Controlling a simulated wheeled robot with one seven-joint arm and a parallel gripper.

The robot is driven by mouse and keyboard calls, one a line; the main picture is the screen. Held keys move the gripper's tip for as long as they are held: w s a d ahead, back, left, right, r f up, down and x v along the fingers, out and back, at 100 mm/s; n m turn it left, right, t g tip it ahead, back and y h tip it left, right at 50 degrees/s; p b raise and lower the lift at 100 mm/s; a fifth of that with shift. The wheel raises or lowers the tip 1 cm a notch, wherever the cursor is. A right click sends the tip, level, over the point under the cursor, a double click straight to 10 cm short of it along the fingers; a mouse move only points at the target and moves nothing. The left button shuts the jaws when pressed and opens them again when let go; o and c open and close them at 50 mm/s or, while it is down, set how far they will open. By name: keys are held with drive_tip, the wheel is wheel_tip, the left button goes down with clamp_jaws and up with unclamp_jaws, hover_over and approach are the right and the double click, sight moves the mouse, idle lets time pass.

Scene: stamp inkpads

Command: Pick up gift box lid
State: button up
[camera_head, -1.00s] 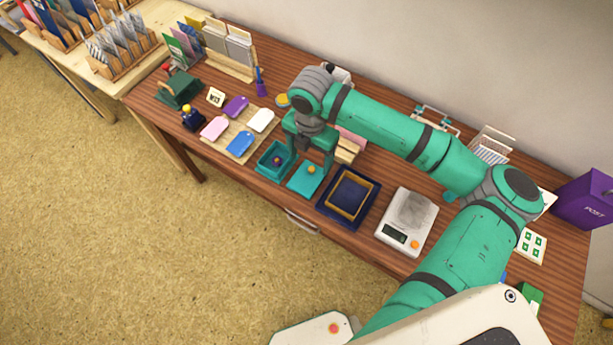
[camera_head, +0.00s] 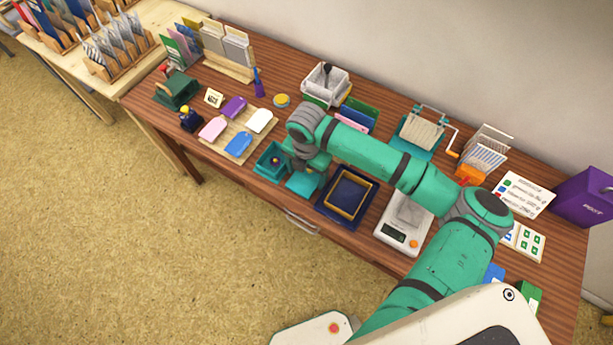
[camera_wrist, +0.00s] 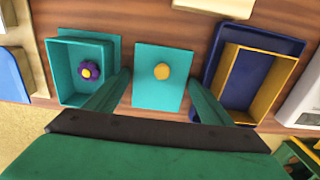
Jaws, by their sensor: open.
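The gift box lid is a flat teal square with a round yellow knob. In the wrist view the lid (camera_wrist: 158,94) lies between the two fingers of my gripper (camera_wrist: 160,78), one finger at each side edge. My gripper is open and empty. Whether the fingers touch the lid cannot be told. In the head view the lid (camera_head: 300,184) is partly hidden under my gripper (camera_head: 308,172). The open teal gift box (camera_wrist: 66,98) stands just left of the lid, with a purple flower-like item (camera_wrist: 90,70) inside.
A dark blue tray (camera_head: 329,209) with a gold-edged frame (camera_head: 335,203) lies close on the right, then a white scale (camera_head: 383,236). A board with coloured tags (camera_head: 239,143) lies on the left. The table's front edge is near.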

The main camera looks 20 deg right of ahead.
drive_tip(key=c, duration=0.8)
drive_tip(key=shift+r, duration=0.1)
